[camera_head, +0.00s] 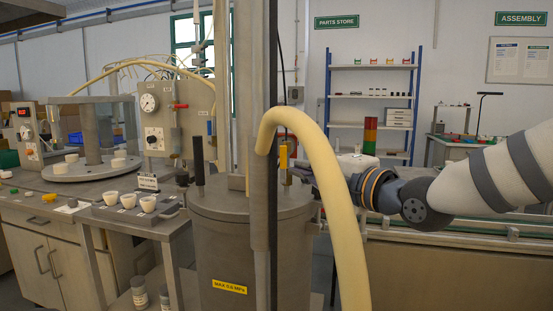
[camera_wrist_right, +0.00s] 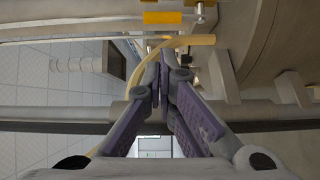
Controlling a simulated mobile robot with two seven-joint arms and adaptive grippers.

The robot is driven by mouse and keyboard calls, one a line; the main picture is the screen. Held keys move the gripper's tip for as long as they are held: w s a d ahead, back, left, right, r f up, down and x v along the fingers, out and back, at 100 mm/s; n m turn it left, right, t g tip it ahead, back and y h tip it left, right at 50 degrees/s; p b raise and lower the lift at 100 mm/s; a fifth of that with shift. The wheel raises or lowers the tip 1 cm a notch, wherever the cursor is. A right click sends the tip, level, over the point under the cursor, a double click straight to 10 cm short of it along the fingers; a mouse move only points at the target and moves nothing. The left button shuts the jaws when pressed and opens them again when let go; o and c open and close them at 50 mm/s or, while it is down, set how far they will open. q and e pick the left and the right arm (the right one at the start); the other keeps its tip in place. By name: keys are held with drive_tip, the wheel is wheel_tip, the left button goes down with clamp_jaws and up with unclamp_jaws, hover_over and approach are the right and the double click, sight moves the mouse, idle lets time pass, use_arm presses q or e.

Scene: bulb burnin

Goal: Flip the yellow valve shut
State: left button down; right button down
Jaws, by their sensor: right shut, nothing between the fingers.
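The yellow valve handle (camera_head: 283,157) stands upright above the lid of the grey pressure tank (camera_head: 225,240), just right of the vertical column in the head view. In the right wrist view, a yellow-orange piece that looks like this handle (camera_wrist_right: 162,17) lies at the top edge, beside a metal fitting. My right gripper (camera_head: 297,168) comes in from the right, close to the handle, and the thick hose partly hides it. In the wrist view my right gripper (camera_wrist_right: 161,88) is shut and empty, with a gap between its tips and the yellow piece. My left gripper is not in view.
A thick cream hose (camera_head: 335,185) arches in front of my right gripper. A grey column (camera_head: 262,100) rises before the tank lid. A stand with white cups (camera_head: 147,204) is at the left. A control panel with a gauge (camera_head: 149,103) stands behind it.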

drive_tip(key=shift+r, duration=0.2)
